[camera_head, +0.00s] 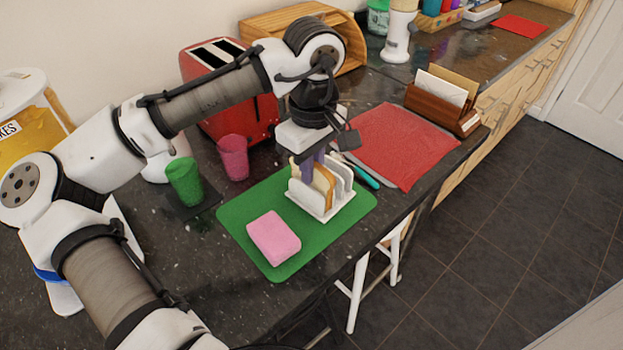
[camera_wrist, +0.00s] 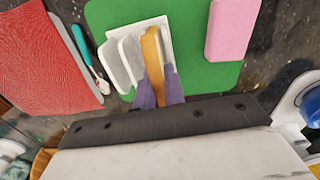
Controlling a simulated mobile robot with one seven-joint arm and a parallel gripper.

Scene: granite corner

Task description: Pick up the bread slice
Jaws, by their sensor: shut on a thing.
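The bread slice (camera_head: 324,180) stands upright in a white toast rack (camera_head: 341,205) on a green mat (camera_head: 243,211). My gripper (camera_head: 313,163) reaches down from above, with its purple fingers at the top of the slice. In the wrist view the bread slice (camera_wrist: 153,56) runs between the two purple fingers (camera_wrist: 159,88), and the gripper is shut on it. The white rack (camera_wrist: 124,57) shows beside the slice, which still sits among its dividers. The slice's lower part is partly hidden by the rack.
A pink sponge (camera_head: 273,237) lies on the mat in front. Green (camera_head: 184,181) and pink (camera_head: 233,157) cups stand left. A red toaster (camera_head: 228,90) is behind my arm. A red cloth (camera_head: 396,142) and a teal-handled utensil (camera_head: 366,178) lie right. The counter edge is close in front.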

